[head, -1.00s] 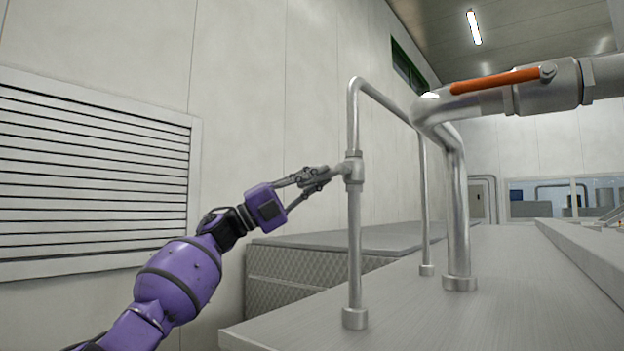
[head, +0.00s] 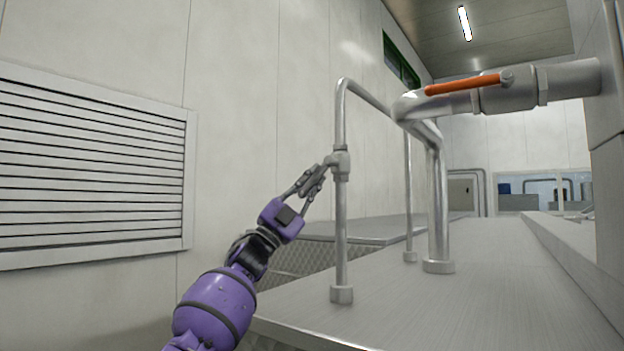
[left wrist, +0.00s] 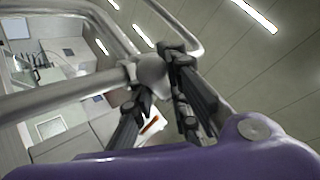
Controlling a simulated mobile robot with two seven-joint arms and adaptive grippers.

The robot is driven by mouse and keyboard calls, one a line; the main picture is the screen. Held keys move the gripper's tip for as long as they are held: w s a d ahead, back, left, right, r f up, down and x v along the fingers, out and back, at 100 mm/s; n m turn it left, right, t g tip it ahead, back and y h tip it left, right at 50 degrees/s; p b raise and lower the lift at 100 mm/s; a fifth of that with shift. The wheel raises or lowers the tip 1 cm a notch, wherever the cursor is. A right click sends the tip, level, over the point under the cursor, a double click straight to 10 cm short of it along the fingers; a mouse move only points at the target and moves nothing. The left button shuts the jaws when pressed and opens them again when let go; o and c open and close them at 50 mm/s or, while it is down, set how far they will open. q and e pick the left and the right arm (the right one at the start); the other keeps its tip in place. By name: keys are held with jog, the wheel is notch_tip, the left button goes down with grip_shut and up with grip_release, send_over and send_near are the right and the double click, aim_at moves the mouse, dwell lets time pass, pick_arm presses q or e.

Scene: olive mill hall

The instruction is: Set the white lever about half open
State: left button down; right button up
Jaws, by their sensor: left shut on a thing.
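A small valve (head: 341,162) sits on the thin upright pipe in the head view. A short pale stub (head: 328,160), which looks like the white lever, sticks out from its left side. My left gripper (head: 318,178) is shut on this lever, and its fingers hide most of it. In the left wrist view the fingers (left wrist: 160,84) close around a rounded pale grey part (left wrist: 151,75) at the pipe. The lever's exact angle cannot be told. My right gripper is not in view.
An orange lever (head: 462,85) lies along a thicker pipe (head: 438,200) to the right. The pipes stand on a grey metal top (head: 480,290), largely bare in front. A louvred vent (head: 90,170) is on the left wall.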

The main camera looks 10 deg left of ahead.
pick_arm(q)
jog(key=shift+d+f, duration=0.1)
jog(key=shift+f, duration=0.05)
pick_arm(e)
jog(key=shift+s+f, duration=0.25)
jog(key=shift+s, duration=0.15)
pick_arm(q)
jog(key=c, duration=1.7)
grip_release()
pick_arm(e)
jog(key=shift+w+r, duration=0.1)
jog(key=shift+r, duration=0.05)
pick_arm(q)
jog(key=v, duration=1.2)
